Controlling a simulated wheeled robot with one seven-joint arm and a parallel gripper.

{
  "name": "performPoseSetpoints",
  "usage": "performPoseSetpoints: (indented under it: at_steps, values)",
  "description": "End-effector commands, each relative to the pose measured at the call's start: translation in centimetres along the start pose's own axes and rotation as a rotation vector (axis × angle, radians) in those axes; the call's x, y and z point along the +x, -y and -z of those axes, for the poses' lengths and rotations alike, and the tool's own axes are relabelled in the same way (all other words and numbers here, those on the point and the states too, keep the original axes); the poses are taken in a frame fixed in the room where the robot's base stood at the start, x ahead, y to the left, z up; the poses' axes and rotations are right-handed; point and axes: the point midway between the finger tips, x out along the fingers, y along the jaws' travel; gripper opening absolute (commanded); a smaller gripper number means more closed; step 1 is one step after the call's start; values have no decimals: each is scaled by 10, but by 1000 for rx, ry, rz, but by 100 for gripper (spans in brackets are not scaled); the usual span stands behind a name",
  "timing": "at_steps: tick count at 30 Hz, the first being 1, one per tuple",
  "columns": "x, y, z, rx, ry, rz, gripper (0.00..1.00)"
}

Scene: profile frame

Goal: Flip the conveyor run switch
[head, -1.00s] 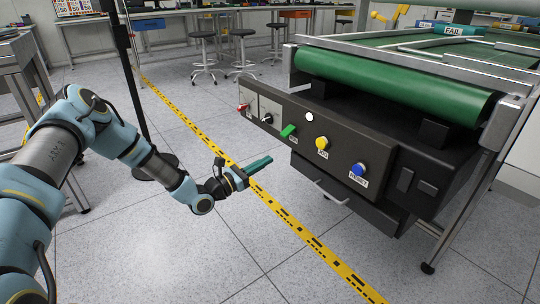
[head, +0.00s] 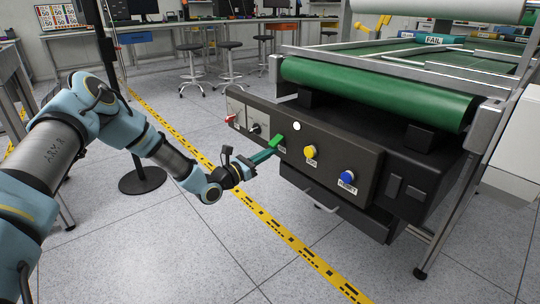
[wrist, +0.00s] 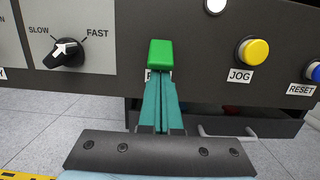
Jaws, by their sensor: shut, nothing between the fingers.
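The conveyor run switch is a green lever (head: 277,141) on the dark control panel (head: 335,190), between the black speed knob (head: 255,128) and the yellow JOG button (head: 310,151). In the wrist view the green lever (wrist: 160,52) is straight ahead, and the label under it is mostly hidden by my fingers. My gripper (head: 267,153) is shut and empty, with its teal fingers pointing at the panel. In the wrist view the fingertips (wrist: 161,75) overlap the lever's lower edge. I cannot tell whether they touch it.
A white round light (head: 297,127) sits above the lever's right side. The blue RESET button (head: 347,177) is farther right and a red switch (head: 231,118) farther left. The green conveyor belt (head: 375,92) runs above the panel. Open floor lies in front, with a yellow tape line.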

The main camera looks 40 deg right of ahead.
Motion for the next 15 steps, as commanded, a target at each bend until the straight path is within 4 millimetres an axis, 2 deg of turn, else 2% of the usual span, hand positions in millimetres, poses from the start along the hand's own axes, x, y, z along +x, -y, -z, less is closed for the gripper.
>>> performPoseSetpoints:
  at_steps: [15]
  values:
    - [-2, 0, -5, 0, -51, 0, 0]
